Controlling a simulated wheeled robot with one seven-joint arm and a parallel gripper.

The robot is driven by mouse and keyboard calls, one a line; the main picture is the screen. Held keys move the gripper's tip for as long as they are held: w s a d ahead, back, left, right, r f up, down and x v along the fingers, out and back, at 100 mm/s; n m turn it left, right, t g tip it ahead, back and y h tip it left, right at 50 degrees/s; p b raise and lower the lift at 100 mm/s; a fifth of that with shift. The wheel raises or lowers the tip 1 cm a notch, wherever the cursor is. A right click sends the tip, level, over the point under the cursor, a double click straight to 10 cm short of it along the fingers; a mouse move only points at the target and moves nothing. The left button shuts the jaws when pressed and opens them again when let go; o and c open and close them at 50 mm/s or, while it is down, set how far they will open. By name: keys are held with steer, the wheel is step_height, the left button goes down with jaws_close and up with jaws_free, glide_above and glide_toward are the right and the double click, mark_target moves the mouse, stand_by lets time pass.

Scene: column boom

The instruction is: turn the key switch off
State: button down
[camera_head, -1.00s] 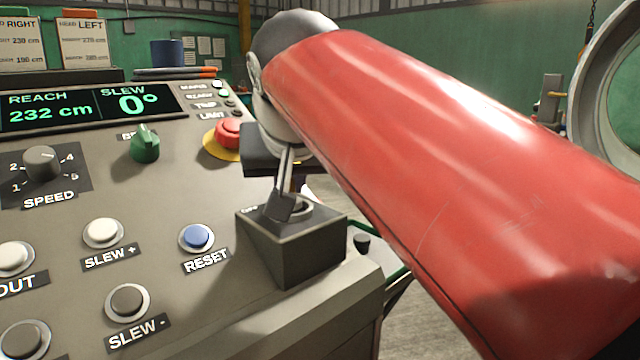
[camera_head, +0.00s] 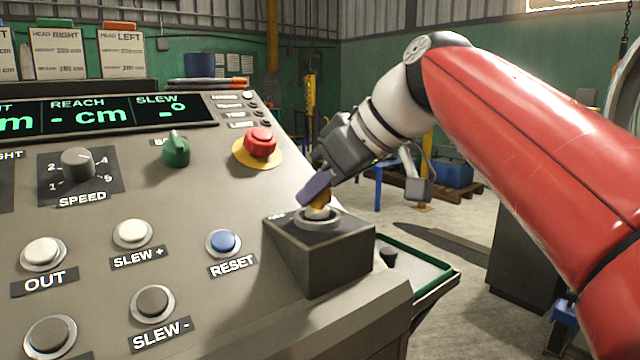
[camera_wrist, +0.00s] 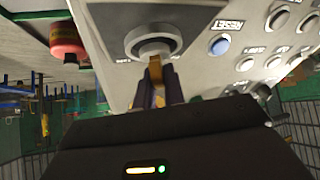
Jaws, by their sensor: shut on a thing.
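The key switch is a round grey lock collar (camera_head: 317,221) on top of a dark box (camera_head: 325,262) at the console's right corner. A brass-yellow key (camera_head: 321,203) stands in it. My gripper (camera_head: 317,190) reaches down from the upper right and is shut on the key's head. In the wrist view, the dark fingers (camera_wrist: 158,88) close around the yellow key (camera_wrist: 155,68), with the pale lock ring (camera_wrist: 153,42) just beyond. The display (camera_head: 95,117) shows dashes for reach and slew. The switch's position marks are mostly hidden or too small to read.
A red emergency button (camera_head: 260,142) on a yellow plate sits left of my gripper. A blue RESET button (camera_head: 223,241) lies left of the switch box. A green knob (camera_head: 176,151) and speed dial (camera_head: 78,164) are further left. A green-edged tray (camera_head: 425,270) is at the right.

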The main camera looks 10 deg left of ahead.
steer(key=shift+n+g+p, duration=0.7)
steer(key=shift+n+g, duration=0.7)
steer(key=shift+n, duration=0.4)
steer(key=c, duration=1.5)
jaws_free()
steer(key=p+v, duration=0.1)
steer(key=v, duration=0.6)
steer(key=shift+w+d+r, duration=0.1)
steer(key=shift+d+r, duration=0.1)
steer(key=shift+d, duration=0.2)
